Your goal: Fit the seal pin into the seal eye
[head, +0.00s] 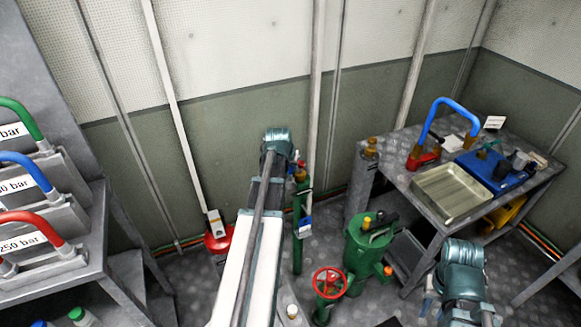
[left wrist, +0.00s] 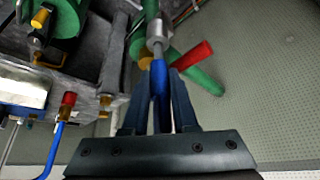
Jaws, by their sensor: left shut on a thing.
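My left gripper (left wrist: 160,82) is shut on a slim blue thing (left wrist: 159,88), which I take to be the seal pin. It sits between the two dark fingers. A silver cylindrical fitting (left wrist: 157,32) lies just beyond its far end; I cannot tell whether they touch. A green pipe (left wrist: 194,68) with a red handle (left wrist: 193,54) is close behind. In the head view, my left arm reaches the green post (head: 298,240), and its fingers are mostly hidden. I cannot make out the seal eye. My right wrist shows at lower right; its finger opening is unclear.
A green tank (head: 368,250) and a red handwheel (head: 330,281) stand right of my left arm. Hose racks stand at left.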

